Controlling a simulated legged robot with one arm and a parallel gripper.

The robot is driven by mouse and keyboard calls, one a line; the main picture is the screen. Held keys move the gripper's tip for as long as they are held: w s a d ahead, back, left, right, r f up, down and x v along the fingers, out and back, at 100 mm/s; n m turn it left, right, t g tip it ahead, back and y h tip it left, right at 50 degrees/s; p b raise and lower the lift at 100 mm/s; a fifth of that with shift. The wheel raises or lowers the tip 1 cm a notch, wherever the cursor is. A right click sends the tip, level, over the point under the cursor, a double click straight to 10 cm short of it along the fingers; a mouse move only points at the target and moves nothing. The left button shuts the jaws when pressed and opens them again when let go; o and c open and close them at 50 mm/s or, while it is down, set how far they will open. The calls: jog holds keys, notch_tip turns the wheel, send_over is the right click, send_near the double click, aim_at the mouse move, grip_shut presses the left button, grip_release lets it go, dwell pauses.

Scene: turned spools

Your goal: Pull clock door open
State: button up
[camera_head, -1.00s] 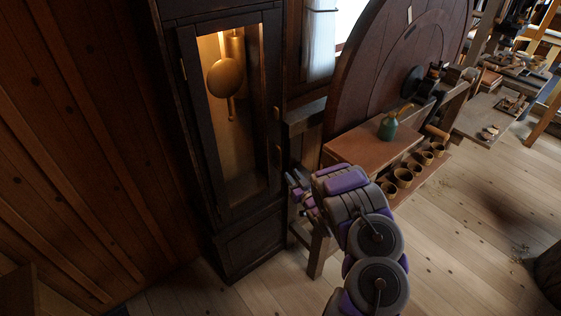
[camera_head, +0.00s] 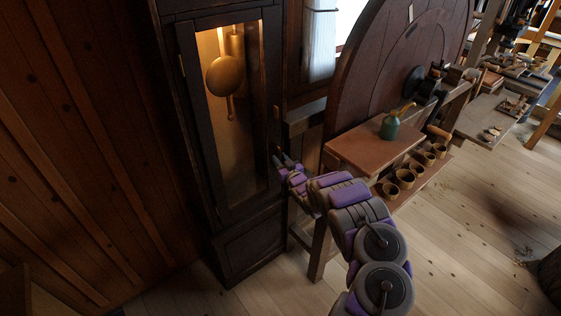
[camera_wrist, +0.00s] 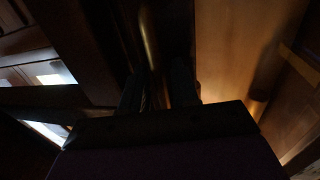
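The clock (camera_head: 180,110) is a tall dark wooden case at the left of centre in the head view. Its glazed door (camera_head: 196,130) looks shut in its frame, and a brass pendulum (camera_head: 225,76) hangs behind the glass. A small fitting (camera_head: 277,112) shows on the door's right side. My gripper (camera_head: 282,161) is at the door's right edge, below that fitting. In the wrist view, the two dark fingers of my gripper (camera_wrist: 158,88) stand apart, with a dark strip and a brassy gleam (camera_wrist: 149,38) beyond the gap. Contact with the door cannot be made out.
Floor at the lower right is mostly clear.

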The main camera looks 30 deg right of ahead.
jog(key=shift+c, duration=0.3)
grip_shut()
dwell(0.4)
